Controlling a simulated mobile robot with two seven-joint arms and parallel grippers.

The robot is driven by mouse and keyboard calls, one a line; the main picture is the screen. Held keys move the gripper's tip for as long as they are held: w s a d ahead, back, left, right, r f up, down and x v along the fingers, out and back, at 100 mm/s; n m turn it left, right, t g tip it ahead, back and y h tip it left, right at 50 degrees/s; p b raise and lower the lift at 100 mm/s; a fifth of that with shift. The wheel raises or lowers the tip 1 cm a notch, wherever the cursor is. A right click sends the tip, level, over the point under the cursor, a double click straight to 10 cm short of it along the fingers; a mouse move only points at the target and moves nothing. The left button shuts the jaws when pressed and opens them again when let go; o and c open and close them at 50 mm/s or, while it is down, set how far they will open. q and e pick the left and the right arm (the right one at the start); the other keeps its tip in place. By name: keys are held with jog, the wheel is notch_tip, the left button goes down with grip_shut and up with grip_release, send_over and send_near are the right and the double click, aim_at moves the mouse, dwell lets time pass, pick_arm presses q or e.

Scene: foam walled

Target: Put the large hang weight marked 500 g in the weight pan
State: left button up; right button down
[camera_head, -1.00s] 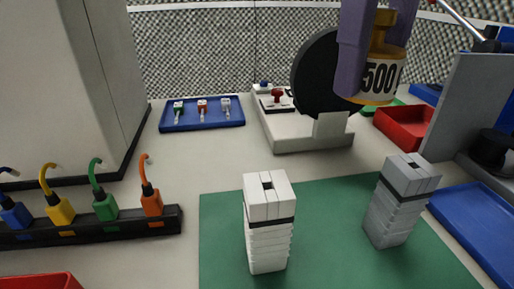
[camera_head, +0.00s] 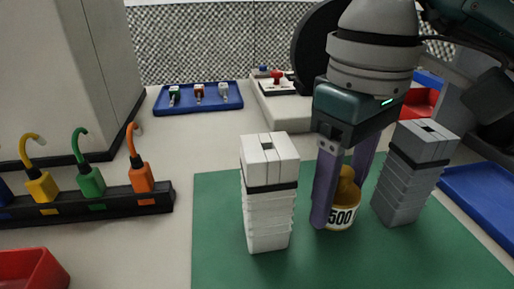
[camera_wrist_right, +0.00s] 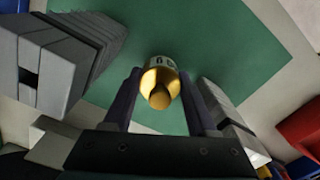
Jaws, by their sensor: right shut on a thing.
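The 500 weight (camera_head: 341,216), a yellow body with a white band marked 500, is between the fingers of my right gripper (camera_head: 343,198). My right gripper is shut on it. It is low over the green mat (camera_head: 225,255), between the white stack and the grey stack; I cannot tell whether it touches the mat. In the right wrist view the weight (camera_wrist_right: 160,80) shows its yellow knob between the two fingers (camera_wrist_right: 158,92). I cannot make out a weight pan. My left gripper is not in view.
A white block stack (camera_head: 268,215) stands close left of the gripper, a grey stack (camera_head: 405,190) close right. A blue tray (camera_head: 485,205) lies at right. A black rack (camera_head: 100,208) holds coloured hooked pieces at left. A blue tray (camera_head: 200,108) stands behind.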

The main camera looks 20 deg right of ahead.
jog(key=shift+f, duration=0.6)
jog(key=shift+f, duration=0.1)
jog(key=shift+f+b, duration=0.1)
jog(key=shift+b, duration=0.2)
jog(key=shift+c, duration=1)
grip_release()
